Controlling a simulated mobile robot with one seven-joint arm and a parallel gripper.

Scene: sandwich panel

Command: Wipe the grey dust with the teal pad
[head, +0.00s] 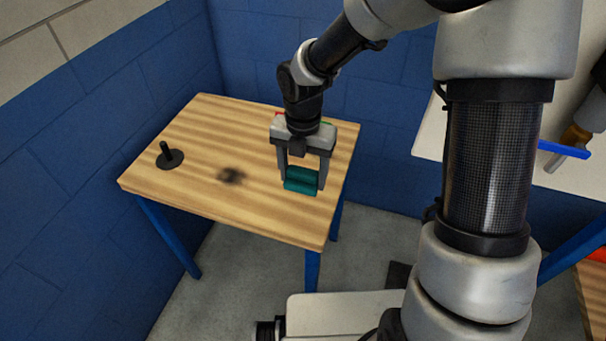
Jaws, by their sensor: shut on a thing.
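The teal pad (301,182) is between the two fingers of my gripper (302,180), which is shut on it. The pad is low over the right part of the wooden table; I cannot tell whether it touches the top. The grey dust (232,175) is a dark smudge near the middle of the table (213,124), to the left of the pad and apart from it.
A black round-based stand with a short upright post (168,156) is at the table's left side. Something red and green shows partly behind my gripper. Blue walls (90,130) border the table at left and back. A white surface (430,135) is at right.

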